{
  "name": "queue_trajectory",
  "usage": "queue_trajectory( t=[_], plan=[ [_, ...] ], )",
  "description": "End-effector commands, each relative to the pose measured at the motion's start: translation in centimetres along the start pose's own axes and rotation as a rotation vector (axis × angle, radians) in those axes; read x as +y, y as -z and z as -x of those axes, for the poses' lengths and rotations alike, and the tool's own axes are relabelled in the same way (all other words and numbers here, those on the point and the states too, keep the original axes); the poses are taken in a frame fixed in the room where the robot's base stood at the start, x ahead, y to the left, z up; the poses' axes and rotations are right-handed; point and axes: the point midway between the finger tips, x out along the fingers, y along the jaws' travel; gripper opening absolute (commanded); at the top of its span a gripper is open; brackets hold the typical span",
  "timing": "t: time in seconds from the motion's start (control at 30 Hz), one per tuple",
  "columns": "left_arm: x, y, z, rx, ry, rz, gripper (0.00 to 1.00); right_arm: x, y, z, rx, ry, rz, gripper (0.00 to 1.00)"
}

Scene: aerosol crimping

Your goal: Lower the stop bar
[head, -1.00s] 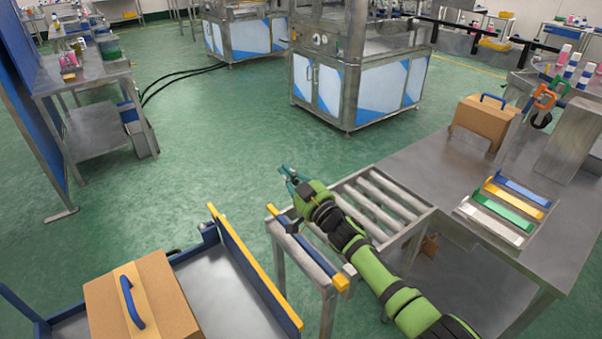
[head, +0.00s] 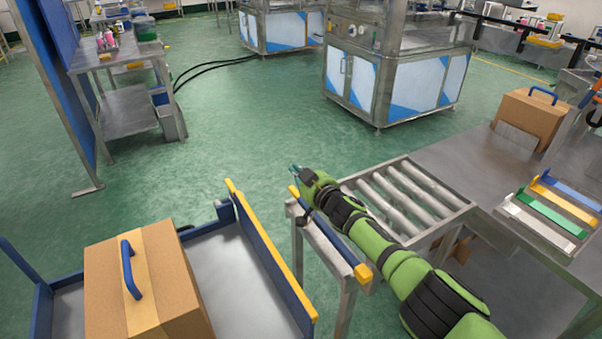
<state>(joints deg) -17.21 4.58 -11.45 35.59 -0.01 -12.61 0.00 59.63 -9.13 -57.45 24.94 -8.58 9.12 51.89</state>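The stop bar (head: 338,244) is a blue bar with yellow ends across the near left end of the short roller conveyor (head: 405,195). Its far yellow end shows just left of my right gripper (head: 298,170), and its near yellow end is clear. My green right arm reaches in from the lower right, over the conveyor's left end. The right gripper is beside the bar's far end; I cannot tell whether they touch. Its teal fingertips are small and partly hidden by the gripper body, so their opening is unclear. My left gripper is not in view.
A blue cart (head: 270,258) with a yellow-topped side stands left of the conveyor, with a gap between. It carries a cardboard box (head: 165,285) with a blue handle. A steel table (head: 465,165) at the right bears another box (head: 532,118) and coloured bars (head: 565,203).

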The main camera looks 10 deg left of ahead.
Motion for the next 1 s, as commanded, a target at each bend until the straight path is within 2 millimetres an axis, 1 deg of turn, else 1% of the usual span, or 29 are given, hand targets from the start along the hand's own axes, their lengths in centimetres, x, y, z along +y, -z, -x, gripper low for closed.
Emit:
queue_trajectory(
  t=[0.03,0.1,0.23,0.5,0.7,1.0],
  plan=[
    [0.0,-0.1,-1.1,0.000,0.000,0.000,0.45,-0.1,-1.0,-0.3,0.001,0.000,0.000,0.00],
    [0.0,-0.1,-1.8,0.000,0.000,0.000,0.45,-0.1,-1.6,-0.6,0.000,0.000,-0.001,0.00],
    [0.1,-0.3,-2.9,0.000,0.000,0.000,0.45,-0.1,-2.7,-0.9,-0.002,0.000,0.002,0.00],
    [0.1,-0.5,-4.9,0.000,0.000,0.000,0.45,0.0,-4.5,-1.5,-0.077,0.000,0.007,0.00],
    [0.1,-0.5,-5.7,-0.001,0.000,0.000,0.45,0.0,-5.4,-1.7,-0.112,0.001,0.005,0.00],
    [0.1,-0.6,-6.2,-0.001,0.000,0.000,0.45,0.0,-5.8,-1.8,-0.134,0.000,0.001,0.00]
  ],
)
